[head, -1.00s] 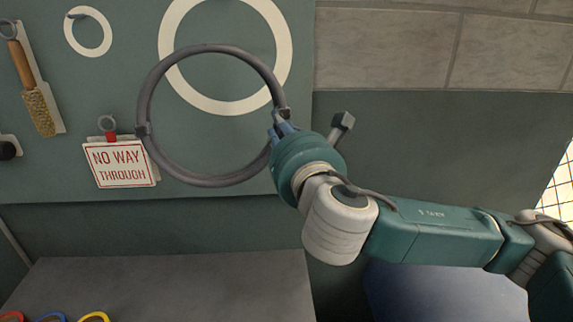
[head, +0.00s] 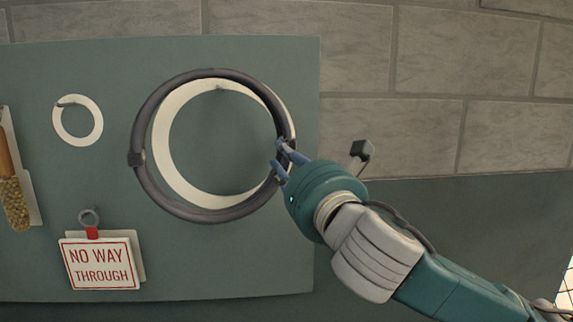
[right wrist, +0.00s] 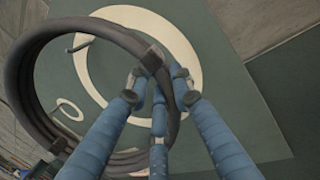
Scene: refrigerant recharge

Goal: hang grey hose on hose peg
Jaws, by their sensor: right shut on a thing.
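The grey hose (head: 210,216) is a coiled ring with dark clips, held in front of the board. My right gripper (head: 282,157) is shut on its right side. In the right wrist view the blue fingers (right wrist: 157,82) close around the hose (right wrist: 18,88) near a dark clip. The hose peg (head: 219,89) is a small stub at the top of the large white painted ring (head: 162,150). It also shows in the right wrist view (right wrist: 80,46). In the head view the peg lies inside the hose loop, just below its top. I cannot tell the depth gap. My left gripper is out of view.
The green board (head: 60,180) also carries a smaller white ring (head: 78,140) with a peg, a brush (head: 14,200) and a "NO WAY THROUGH" sign (head: 100,263) hanging by a loop. A brick wall (head: 430,60) is behind.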

